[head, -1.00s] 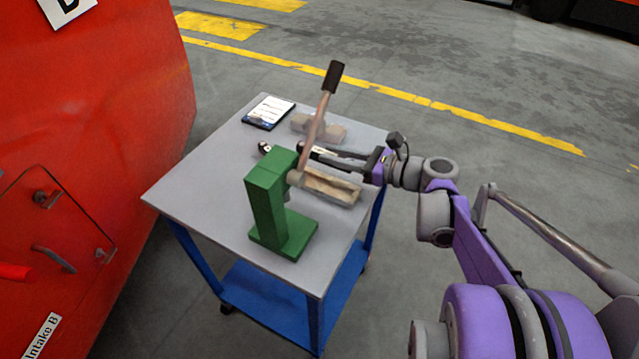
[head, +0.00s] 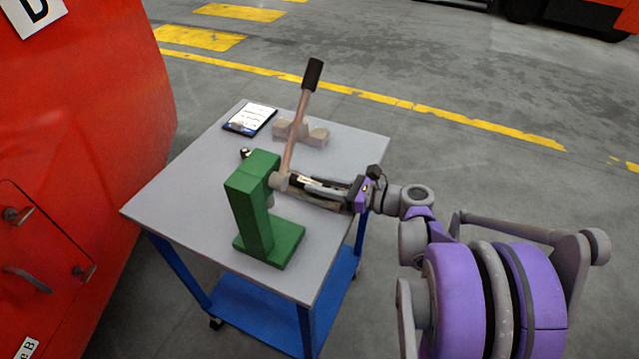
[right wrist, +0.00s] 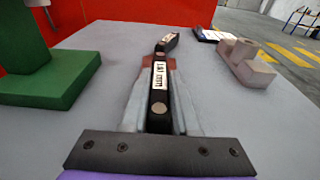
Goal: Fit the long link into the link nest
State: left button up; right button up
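The long link (right wrist: 158,85) is a dark bar with a white label, running straight ahead of my right wrist. My right gripper (head: 293,182) is right of the green press and appears shut on this link. My left gripper is not in view.
The green press (head: 253,205) with its raised copper-coloured lever (head: 297,130) stands close to my gripper. A notched tan block (head: 315,137) and a clipboard (head: 250,119) are at the back of the table (head: 180,200).

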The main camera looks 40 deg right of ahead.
jog(key=o, duration=0.4)
jog(key=shift+r, duration=0.25)
jog(key=p+v, duration=0.1)
jog(key=v, duration=1.1)
jog(key=shift+s+d+f, duration=0.1)
jog(key=shift+f, duration=0.05)
